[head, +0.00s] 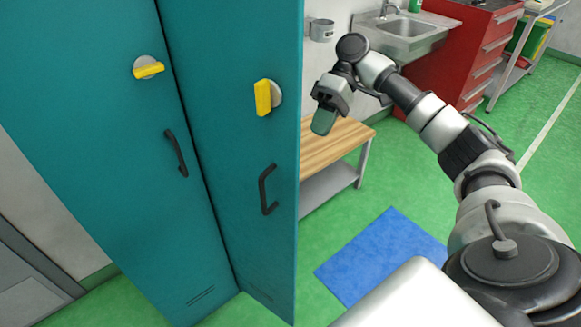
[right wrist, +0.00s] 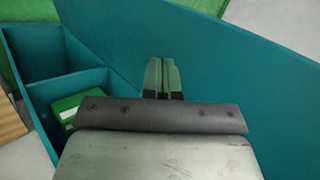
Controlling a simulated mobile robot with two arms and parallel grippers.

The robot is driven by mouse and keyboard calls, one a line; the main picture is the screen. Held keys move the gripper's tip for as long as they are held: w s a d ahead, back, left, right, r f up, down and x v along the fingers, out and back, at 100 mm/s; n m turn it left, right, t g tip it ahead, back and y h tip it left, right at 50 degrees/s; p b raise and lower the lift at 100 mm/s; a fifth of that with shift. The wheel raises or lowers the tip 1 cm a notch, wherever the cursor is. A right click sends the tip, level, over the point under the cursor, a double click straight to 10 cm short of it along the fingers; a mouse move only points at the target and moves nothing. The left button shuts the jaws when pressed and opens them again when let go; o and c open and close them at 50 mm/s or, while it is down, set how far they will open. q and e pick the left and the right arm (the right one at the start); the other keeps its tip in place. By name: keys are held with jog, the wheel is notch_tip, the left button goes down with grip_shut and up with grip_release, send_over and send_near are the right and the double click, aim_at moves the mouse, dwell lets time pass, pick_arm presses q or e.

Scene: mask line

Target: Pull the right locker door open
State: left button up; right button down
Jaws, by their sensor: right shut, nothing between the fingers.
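The right locker door (head: 232,130) is teal, with a dark bar handle (head: 268,190) and a yellow latch (head: 263,98) standing nearly upright. It stands ajar, its free edge swung out towards me. My right gripper (head: 325,120) is just right of that edge in the head view, off the handle. In the right wrist view its fingers (right wrist: 163,75) are together and empty, in front of a teal panel (right wrist: 230,70). Teal compartments (right wrist: 80,82) with a green box (right wrist: 72,108) show at the left there. My left gripper is out of view.
The left locker door (head: 90,140) has a handle and a yellow latch turned near level. A wooden bench (head: 335,143) stands behind the right door's edge. A blue mat (head: 385,255) lies on the open green floor. A sink and red drawer cabinet (head: 465,50) stand behind.

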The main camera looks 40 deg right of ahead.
aim_at(295, 169)
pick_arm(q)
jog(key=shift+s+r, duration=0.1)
pick_arm(e)
jog(key=s+a+f, duration=0.1)
jog(key=a, duration=0.2)
jog(key=s+a+f, duration=0.1)
jog(key=a+f, duration=0.1)
jog(key=a, duration=0.1)
jog(key=s+a+f, duration=0.1)
jog(key=a+f, duration=0.1)
jog(key=a, duration=0.1)
jog(key=shift+s+f, duration=0.1)
jog(key=shift+f, duration=0.05)
